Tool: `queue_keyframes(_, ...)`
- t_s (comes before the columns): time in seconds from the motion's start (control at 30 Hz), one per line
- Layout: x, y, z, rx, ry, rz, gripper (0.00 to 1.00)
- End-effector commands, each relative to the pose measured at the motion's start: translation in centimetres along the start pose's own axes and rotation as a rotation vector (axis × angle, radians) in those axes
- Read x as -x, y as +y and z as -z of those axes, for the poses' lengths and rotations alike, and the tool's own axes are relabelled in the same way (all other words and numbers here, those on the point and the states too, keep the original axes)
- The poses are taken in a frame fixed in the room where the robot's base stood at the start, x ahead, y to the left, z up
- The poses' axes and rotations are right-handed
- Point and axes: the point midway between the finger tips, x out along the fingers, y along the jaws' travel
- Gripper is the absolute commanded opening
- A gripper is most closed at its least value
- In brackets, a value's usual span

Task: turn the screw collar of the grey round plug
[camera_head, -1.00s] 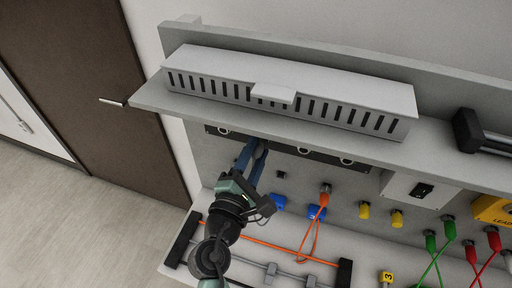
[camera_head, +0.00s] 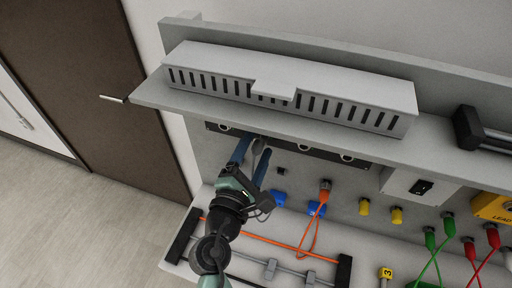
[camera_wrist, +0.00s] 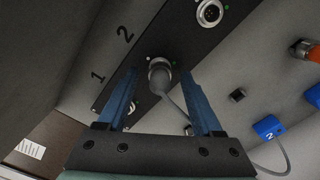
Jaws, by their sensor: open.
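The grey round plug (camera_wrist: 159,73) sits in a socket on a dark strip panel in the wrist view, with its grey cable trailing down between my fingers. In the head view the plug (camera_head: 259,146) shows small between the blue fingertips, partly hidden. My gripper (camera_wrist: 158,82) is open, its two blue fingers spread with a gap on either side of the plug. My gripper also shows in the head view (camera_head: 253,156), under the shelf. The screw collar's detail is too small to tell.
A shelf with a slotted grey box (camera_head: 288,88) overhangs the panel. An empty round socket (camera_wrist: 209,13) lies beyond the plug. A blue connector marked 2 (camera_wrist: 269,127) and an orange plug (camera_head: 325,187) are to the right. Orange cable hangs below.

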Motion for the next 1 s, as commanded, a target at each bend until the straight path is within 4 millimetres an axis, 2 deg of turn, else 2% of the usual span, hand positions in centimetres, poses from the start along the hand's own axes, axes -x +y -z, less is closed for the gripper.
queue_keyframes(0.13, 0.5, -0.1, 0.1, 0.000, 0.000, 0.000, 0.67)
queue_keyframes(0.27, 2.2, -0.2, 0.2, 0.000, 0.002, -0.001, 0.67)
queue_keyframes(0.6, 9.4, -0.4, 0.3, -0.001, 0.004, -0.002, 0.67)
queue_keyframes(0.7, 11.1, -0.3, 0.3, -0.001, 0.004, -0.001, 0.67)
queue_keyframes(0.83, 12.4, -0.1, 0.1, 0.000, 0.002, -0.001, 0.67)
queue_keyframes(1.0, 13.0, 0.0, 0.0, 0.000, 0.000, 0.000, 0.67)
